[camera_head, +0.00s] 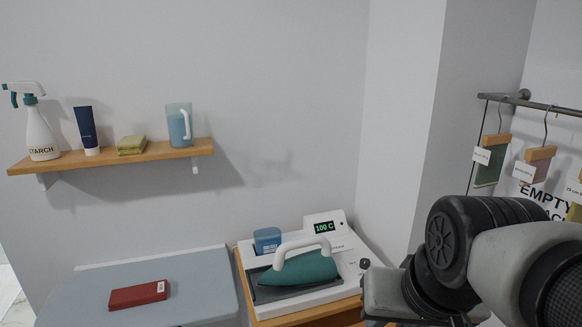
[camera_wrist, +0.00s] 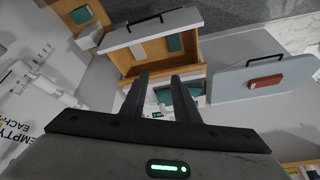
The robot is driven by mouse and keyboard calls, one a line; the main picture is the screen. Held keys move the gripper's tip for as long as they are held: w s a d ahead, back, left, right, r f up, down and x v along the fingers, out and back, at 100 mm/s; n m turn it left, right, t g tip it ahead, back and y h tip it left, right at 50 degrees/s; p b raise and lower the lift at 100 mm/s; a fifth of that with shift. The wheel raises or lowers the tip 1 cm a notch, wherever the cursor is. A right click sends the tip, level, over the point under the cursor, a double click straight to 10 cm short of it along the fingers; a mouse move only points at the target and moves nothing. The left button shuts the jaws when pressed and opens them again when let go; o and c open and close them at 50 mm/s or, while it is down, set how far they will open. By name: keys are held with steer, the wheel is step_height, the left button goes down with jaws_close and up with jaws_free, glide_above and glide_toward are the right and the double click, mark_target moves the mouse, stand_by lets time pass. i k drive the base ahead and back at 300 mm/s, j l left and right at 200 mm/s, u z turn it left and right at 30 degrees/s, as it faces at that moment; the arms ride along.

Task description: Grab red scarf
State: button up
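The red scarf (camera_head: 138,295) is a flat, folded red block with a small white tag at its right end. It lies on the grey-blue ironing board (camera_head: 200,268) at the lower left of the head view. In the wrist view the scarf (camera_wrist: 266,82) is on the grey board (camera_wrist: 228,80) at the right. My gripper (camera_wrist: 160,80) shows in the wrist view with its two dark fingers apart and nothing held between them. It is well away from the scarf, which lies to the right of the fingers. The fingers are not visible in the head view.
A teal iron (camera_head: 298,268) rests on a white station (camera_head: 345,250) right of the board. A wooden shelf (camera_head: 110,158) holds a spray bottle (camera_head: 40,130), tube, sponge and jug. Tagged cloths hang from a rail (camera_head: 545,104) at right. A wooden cabinet (camera_wrist: 190,78) lies beyond my fingers.

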mark_target(136, 296)
steer(key=u, duration=1.45)
steer(key=i+j, duration=0.3)
steer(key=i+j+z, duration=0.15)
steer(key=i+j, duration=0.15)
steer(key=j, duration=0.2)
steer(key=i+j+z, duration=0.15)
steer(key=i+j, duration=0.4)
steer(key=i, duration=0.15)
